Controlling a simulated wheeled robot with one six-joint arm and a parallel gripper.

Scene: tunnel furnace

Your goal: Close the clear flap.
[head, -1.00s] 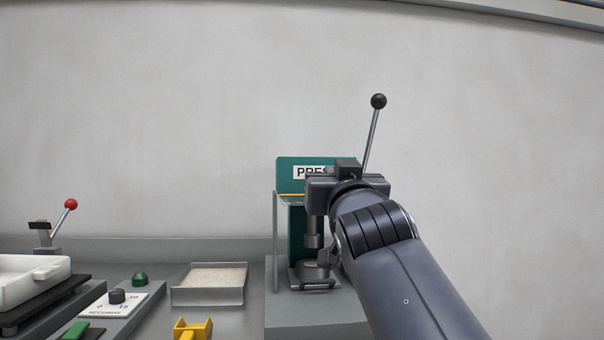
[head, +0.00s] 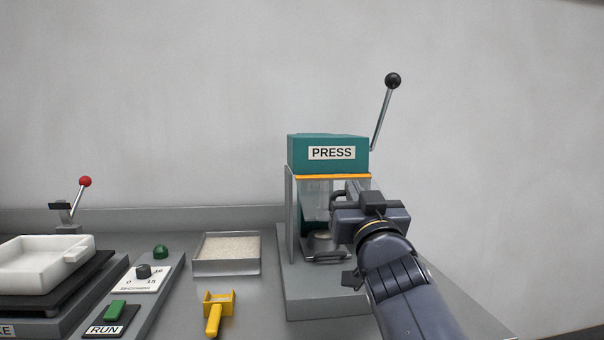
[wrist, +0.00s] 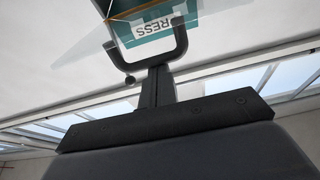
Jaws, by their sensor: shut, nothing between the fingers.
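The clear flap (head: 314,198) hangs below the orange strip on the front of the teal press (head: 303,155). Its see-through sheet also spreads across the top of the wrist view (wrist: 78,47). A dark U-shaped handle (wrist: 118,60) sits on the flap. My gripper (head: 351,190) is in front of the right part of the press. In the wrist view its shut fingers (wrist: 156,88) are at the handle's crossbar, with nothing held; I cannot tell if they touch it. My gripper hides the flap's lower right part, and its exact tilt is unclear.
The press lever with a black ball (head: 393,81) rises at the right. Left of the press are a tray of pale grains (head: 226,269), a yellow scoop (head: 213,318), a dial panel (head: 128,285) and a white dish (head: 48,268). The wall side at right is free.

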